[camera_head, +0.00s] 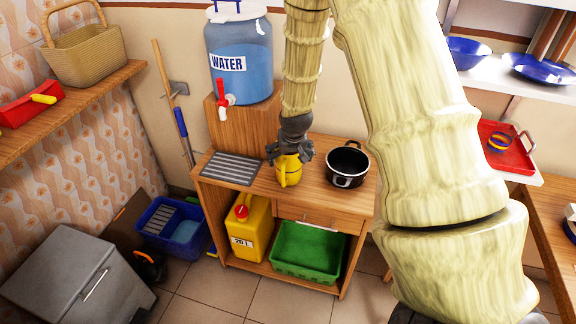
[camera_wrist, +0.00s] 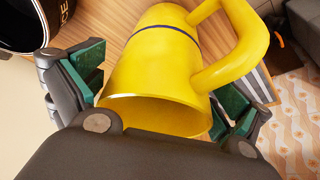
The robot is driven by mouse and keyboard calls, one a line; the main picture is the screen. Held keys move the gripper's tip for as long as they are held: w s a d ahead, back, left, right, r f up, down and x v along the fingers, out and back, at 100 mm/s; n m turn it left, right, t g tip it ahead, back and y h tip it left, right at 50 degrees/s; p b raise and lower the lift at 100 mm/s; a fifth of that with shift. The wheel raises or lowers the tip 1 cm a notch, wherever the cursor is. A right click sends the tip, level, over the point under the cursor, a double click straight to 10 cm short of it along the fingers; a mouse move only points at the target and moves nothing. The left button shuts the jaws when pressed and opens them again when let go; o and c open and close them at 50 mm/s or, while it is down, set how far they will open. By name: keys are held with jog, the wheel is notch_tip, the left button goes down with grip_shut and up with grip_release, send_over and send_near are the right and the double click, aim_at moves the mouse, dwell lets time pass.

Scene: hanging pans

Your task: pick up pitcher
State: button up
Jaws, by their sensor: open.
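The yellow pitcher (camera_head: 287,172) stands on the wooden cabinet top (camera_head: 318,183), with its upper part partly hidden by my gripper (camera_head: 289,152). In the wrist view the pitcher (camera_wrist: 160,70) shows a dark band and a thick handle (camera_wrist: 240,50) toward the upper right. My gripper (camera_wrist: 165,100) is open, with one green-padded finger on each side of the pitcher's rim end. A gap shows on the left side; on the right I cannot tell whether the pad touches the pitcher.
A black pot (camera_head: 347,166) stands close to the right of the pitcher. A grey slatted rack (camera_head: 231,168) lies to the left. A blue water dispenser (camera_head: 240,62) stands on a wooden box behind. The cabinet top's front edge is close to the pitcher.

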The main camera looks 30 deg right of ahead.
jog(key=shift+c, duration=0.2)
jog(key=c, duration=1.1)
jog(key=shift+r, duration=0.1)
